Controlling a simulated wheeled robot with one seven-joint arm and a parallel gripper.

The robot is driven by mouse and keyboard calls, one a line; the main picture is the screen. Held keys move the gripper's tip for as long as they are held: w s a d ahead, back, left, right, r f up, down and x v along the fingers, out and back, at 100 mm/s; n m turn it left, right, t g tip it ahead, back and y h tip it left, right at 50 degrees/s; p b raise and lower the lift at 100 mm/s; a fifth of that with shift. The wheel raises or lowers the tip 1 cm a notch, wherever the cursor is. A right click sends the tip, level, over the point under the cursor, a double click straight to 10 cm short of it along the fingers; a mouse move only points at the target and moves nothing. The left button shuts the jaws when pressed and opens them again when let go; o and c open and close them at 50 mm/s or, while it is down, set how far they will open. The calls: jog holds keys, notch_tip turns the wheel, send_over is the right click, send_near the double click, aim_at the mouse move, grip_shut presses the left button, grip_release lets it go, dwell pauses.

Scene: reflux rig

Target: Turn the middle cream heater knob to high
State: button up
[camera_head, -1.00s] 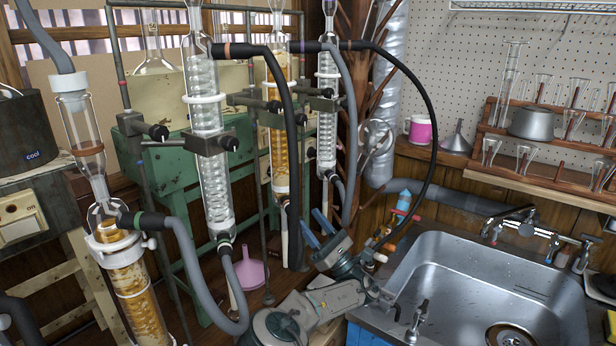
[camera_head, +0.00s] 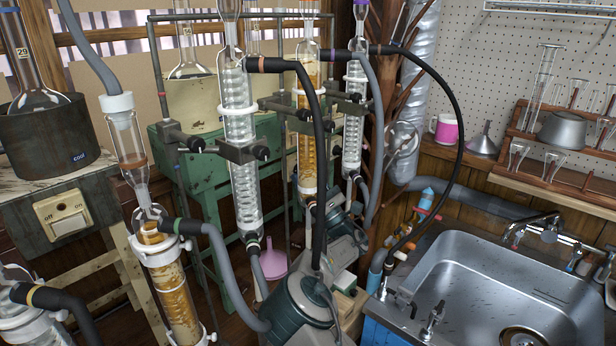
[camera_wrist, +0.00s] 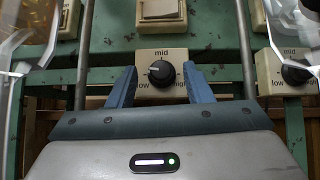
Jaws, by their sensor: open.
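In the wrist view, a cream heater panel (camera_wrist: 143,58) carries a black round knob (camera_wrist: 162,74). The labels read "low" at left, "mid" above and "high" at right. A faint pale mark shows on the knob's left side, and its exact setting is hard to read. My gripper (camera_wrist: 159,68) is open, with one blue finger on each side of the knob and visible gaps between. Nothing is held. In the head view this knob is not visible, and my fingers are hidden behind the glassware and hoses.
A second cream panel with a knob (camera_wrist: 297,73) is at the right in the wrist view. Glassware stands close at both upper corners there. In the head view, a glass condenser (camera_head: 240,140) and a black hose (camera_head: 318,150) stand near my arm. A steel sink (camera_head: 470,270) is at right.

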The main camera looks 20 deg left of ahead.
jog(key=c, duration=1)
jog(key=shift+a, duration=0.1)
jog(key=shift+f+m+t+h+b, duration=0.1)
jog(key=shift+m+t+h+b, duration=0.2)
jog(key=shift+m+t+b, duration=0.35)
jog(key=shift+s+m+t+h+b, duration=0.1)
jog(key=shift+m+t+h+b, duration=0.45)
jog(key=shift+m+t, duration=0.6)
